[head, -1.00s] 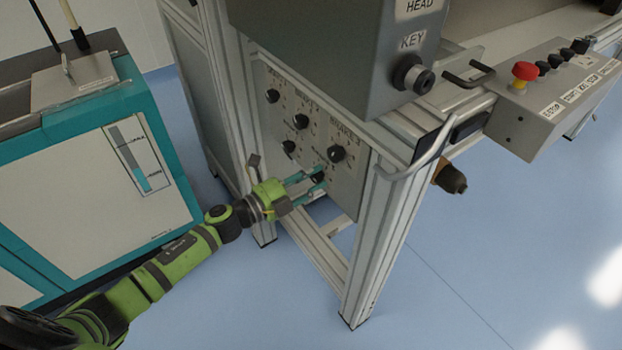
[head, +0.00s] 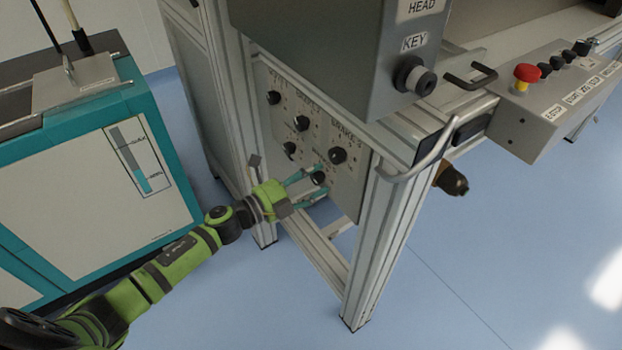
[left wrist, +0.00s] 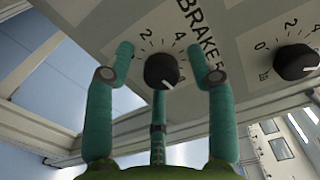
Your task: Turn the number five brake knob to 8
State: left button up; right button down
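The number five brake knob (head: 319,178) is a round black knob low on the grey panel, below the Brake 3 knob (head: 337,155). My left gripper (head: 325,181) has its teal fingers spread on either side of it. In the left wrist view the knob (left wrist: 162,70) sits between the open fingers (left wrist: 165,75), with gaps on both sides. Its white mark points to the lower right. The numbers 2 and 4 show above it; the lower dial numbers are not readable. The number after BRAKE is partly covered by the right finger. My right gripper is not in view.
Several similar black knobs share the panel (head: 349,190). An aluminium frame leg (head: 375,240) stands close on the right. A grey box with a key switch (head: 414,78) overhangs the panel. A teal and white cabinet (head: 80,190) stands left of my arm.

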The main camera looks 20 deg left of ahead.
pick_arm(q)
jog(key=shift+s, duration=0.1)
jog(key=v, duration=1.2)
